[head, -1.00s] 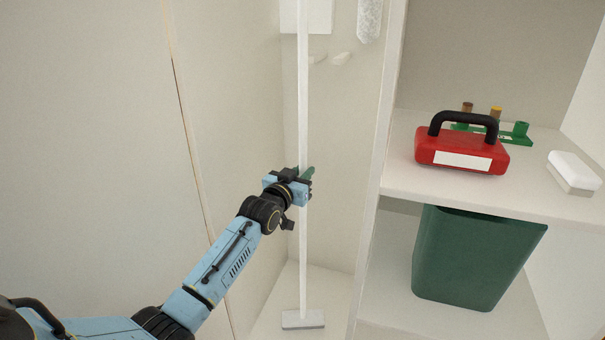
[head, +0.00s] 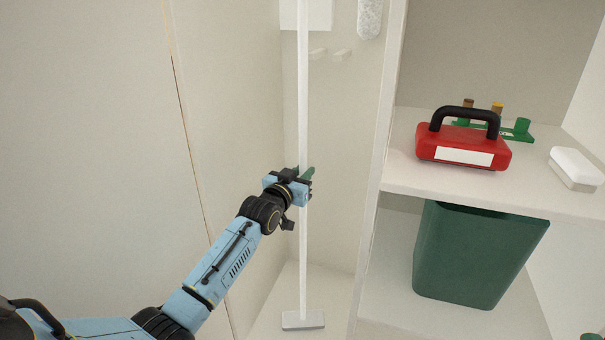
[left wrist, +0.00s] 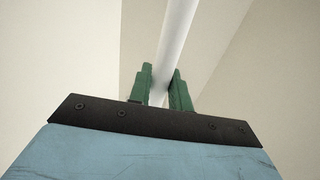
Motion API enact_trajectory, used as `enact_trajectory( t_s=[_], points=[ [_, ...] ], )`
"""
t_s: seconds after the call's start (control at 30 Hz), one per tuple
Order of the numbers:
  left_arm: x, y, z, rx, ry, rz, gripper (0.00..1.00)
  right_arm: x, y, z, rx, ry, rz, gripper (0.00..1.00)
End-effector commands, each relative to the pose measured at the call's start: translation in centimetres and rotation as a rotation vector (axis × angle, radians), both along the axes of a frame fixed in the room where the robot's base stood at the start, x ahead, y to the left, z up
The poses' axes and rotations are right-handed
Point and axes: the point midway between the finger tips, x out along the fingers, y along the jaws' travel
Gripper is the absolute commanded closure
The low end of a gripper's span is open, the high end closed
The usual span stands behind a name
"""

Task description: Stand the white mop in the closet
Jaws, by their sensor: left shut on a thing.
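The white mop (head: 303,110) stands upright in the narrow left bay of the closet (head: 335,200), its flat grey-white head (head: 303,320) down at the bay's floor. I cannot tell whether the head touches the floor. My left gripper (head: 305,178) is shut around the middle of the pole. In the left wrist view the pole (left wrist: 178,45) passes between the green fingers of the gripper (left wrist: 163,92). The pole's top end is out of view.
A divider (head: 378,200) bounds the bay on the right. Shelves beyond it hold a red toolbox (head: 462,146), a green rack (head: 520,130), a white block (head: 575,167) and a green bin (head: 475,255). Pale pegs (head: 330,53) and a fluffy white roll (head: 370,18) are on the back wall.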

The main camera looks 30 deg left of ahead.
Motion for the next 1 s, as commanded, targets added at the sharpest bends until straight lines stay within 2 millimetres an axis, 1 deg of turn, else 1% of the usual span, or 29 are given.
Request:
enact_trajectory(
  t_s=[0.03,0.67,0.7,0.87,1.0],
  points=[
    [0.0,0.0,0.4,0.001,-0.009,0.0,1.0,0.0,0.0,0.0,0.0,0.0,0.0,0.83],
    [0.0,0.0,-0.8,0.001,-0.008,0.0,1.0,0.0,0.0,-0.5,0.0,0.001,0.0,0.83],
    [0.0,0.0,-0.7,0.001,-0.009,0.0,0.75,0.0,0.0,-0.5,0.0,0.001,0.0,0.83],
    [0.0,0.0,-0.9,0.0,-0.005,0.0,0.55,0.0,0.0,-0.5,0.0,0.001,0.0,0.83],
    [0.0,0.0,-1.0,0.0,-0.003,0.0,0.55,0.0,0.0,-0.5,0.0,0.001,0.0,0.83]
  ],
)
